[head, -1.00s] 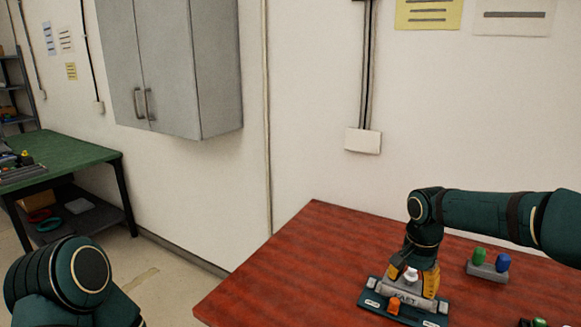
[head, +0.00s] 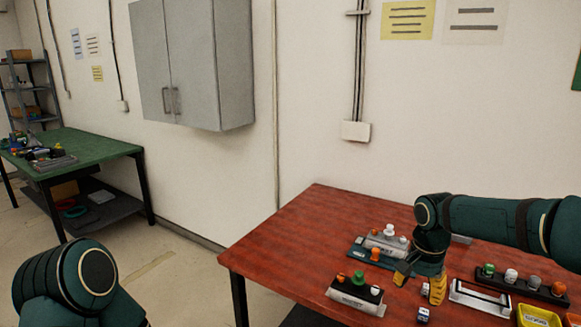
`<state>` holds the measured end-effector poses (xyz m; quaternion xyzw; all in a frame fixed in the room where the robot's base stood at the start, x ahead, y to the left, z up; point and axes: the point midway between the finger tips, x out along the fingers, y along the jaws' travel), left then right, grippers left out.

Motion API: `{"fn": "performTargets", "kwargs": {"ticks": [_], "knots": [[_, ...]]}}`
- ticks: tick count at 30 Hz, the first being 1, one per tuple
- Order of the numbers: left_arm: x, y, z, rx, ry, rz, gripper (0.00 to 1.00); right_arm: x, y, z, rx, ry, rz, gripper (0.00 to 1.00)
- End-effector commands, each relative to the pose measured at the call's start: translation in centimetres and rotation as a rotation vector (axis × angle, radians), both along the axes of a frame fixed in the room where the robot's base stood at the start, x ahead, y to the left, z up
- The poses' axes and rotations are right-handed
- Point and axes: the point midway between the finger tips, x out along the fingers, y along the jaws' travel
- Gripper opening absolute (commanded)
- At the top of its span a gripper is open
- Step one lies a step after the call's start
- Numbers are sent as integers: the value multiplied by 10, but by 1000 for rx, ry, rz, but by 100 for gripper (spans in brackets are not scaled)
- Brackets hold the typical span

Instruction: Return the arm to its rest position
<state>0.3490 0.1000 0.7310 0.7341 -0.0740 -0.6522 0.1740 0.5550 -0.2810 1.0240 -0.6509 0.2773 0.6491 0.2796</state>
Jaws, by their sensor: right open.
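My right arm (head: 490,222) reaches in from the right edge over the red table. My right gripper (head: 419,284) points down with its yellow fingers spread and nothing visible between them. It is in front and to the right of a teal base (head: 358,252), which carries a grey block with white and orange knobs. A dark block with a pale front (head: 355,297), topped with green, orange and white knobs, stands left of the gripper. My left arm shows only as a rounded teal link (head: 65,280) at the bottom left; its gripper is out of view.
Right of the gripper are a white frame (head: 481,299), a dark rack (head: 520,288) of coloured knobs and a yellow bin (head: 537,316). A small cube (head: 423,314) lies near the gripper. The red table's left part (head: 290,240) is clear. A green bench (head: 100,148) stands far left.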

Motion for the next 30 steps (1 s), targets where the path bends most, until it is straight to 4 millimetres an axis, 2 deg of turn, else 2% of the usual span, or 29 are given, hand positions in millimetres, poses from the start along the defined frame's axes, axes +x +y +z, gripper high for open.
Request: {"fn": "performTargets", "kwargs": {"ticks": [1,5,8,11,15,18,21,24,27,30], "knots": [[0,0,0,0,0,0,0,-2,15,-23,35,3,54,57],[0,0,0,0,-1,0,0,-8,52,-73,128,-17,183,57],[1,0,0,0,-1,0,0,-21,84,-115,205,-39,279,57],[0,0,0,0,0,0,0,-42,117,-158,281,-71,372,57],[0,0,0,0,0,0,0,-85,158,-214,359,-128,477,57],[0,0,0,0,0,0,0,-121,176,-247,376,-170,533,57],[0,0,0,0,0,0,0,-155,184,-269,361,-204,580,57],[0,0,0,0,0,0,0,-182,186,-283,330,-224,618,57],[0,0,0,0,0,0,0,-198,184,-290,301,-237,643,57],[0,0,0,0,0,0,0,-206,182,-293,285,-243,656,57]]}}
